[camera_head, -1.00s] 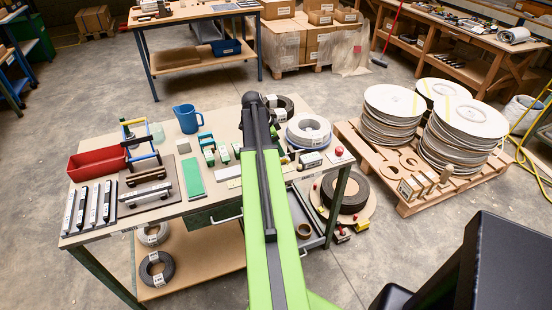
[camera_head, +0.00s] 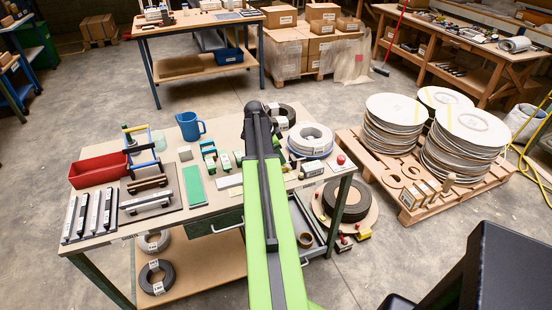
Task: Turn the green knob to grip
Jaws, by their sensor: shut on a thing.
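My green and black arm reaches away over the workbench (camera_head: 160,218), and its dark far end (camera_head: 253,108) stands above the back of the bench. My gripper is hidden behind the arm, so its jaws and what they touch do not show. I cannot clearly make out the green knob. Small green-and-white devices (camera_head: 209,152) stand just left of the arm. A small frame with a blue bar (camera_head: 145,163) stands farther left, with a small greenish top. The part of the bench behind my arm is hidden.
A red tray (camera_head: 98,170), a blue jug (camera_head: 189,126), a green mat (camera_head: 194,186) and metal bars crowd the bench's left. Wire coils (camera_head: 310,138) and a red button (camera_head: 341,159) are on its right. A pallet with spools (camera_head: 467,127) stands right; floor between is partly clear.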

